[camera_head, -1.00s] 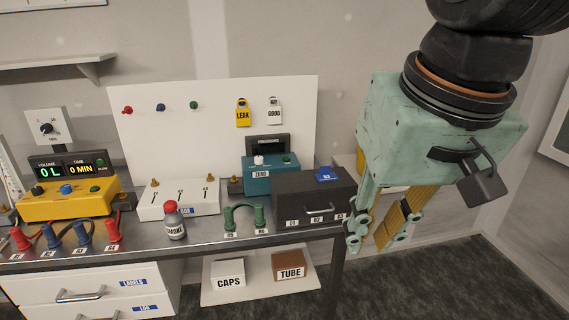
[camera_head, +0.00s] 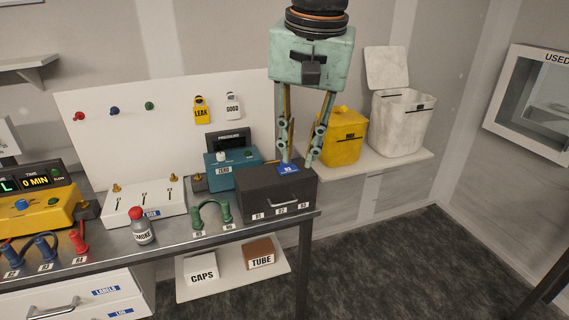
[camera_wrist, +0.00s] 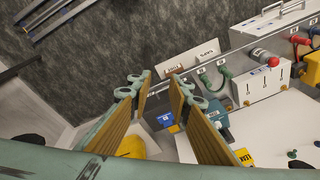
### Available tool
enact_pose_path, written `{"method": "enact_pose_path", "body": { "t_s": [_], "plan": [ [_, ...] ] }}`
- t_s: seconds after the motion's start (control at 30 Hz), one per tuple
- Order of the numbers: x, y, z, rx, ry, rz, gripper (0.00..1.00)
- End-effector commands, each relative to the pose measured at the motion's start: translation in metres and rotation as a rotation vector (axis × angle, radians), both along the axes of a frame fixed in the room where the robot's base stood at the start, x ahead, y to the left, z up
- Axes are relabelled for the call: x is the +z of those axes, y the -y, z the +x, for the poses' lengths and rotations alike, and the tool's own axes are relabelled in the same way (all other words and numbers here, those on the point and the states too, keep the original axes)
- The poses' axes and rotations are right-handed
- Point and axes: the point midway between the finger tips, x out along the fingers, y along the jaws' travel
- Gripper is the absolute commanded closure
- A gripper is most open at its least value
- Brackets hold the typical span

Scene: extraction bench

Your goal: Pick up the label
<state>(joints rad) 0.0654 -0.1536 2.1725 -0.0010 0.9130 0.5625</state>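A small blue label (camera_head: 288,169) with white writing lies on top of the dark drawer box (camera_head: 262,188) on the bench. My gripper (camera_head: 297,160) points down over the box, its two fingers apart with nothing between them. In the head view the fingertips overlap the label's edge; I cannot tell whether they touch it. In the wrist view the label (camera_wrist: 166,119) shows beyond and between the fingertips (camera_wrist: 158,88). A yellow LEAK tag (camera_head: 201,110) and a white GOOD tag (camera_head: 233,106) hang on the white board.
A teal ZERO device (camera_head: 222,172) stands left of the box. A yellow bin (camera_head: 344,136) and a white open-lidded bin (camera_head: 400,120) stand on a shelf to the right. A SMOKE bottle (camera_head: 142,230) and green-ended cable (camera_head: 211,211) are on the bench.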

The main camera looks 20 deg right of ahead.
Motion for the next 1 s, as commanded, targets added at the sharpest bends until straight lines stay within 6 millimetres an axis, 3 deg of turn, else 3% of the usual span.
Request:
{"method": "enact_pose_path", "body": {
  "t_s": [0.4,1.0],
  "plan": [
    [0.009,0.016,0.071,-0.193,-0.040,0.036,0.82],
    [-0.002,0.043,0.168,-0.474,-0.095,0.077,0.82]
  ]
}}
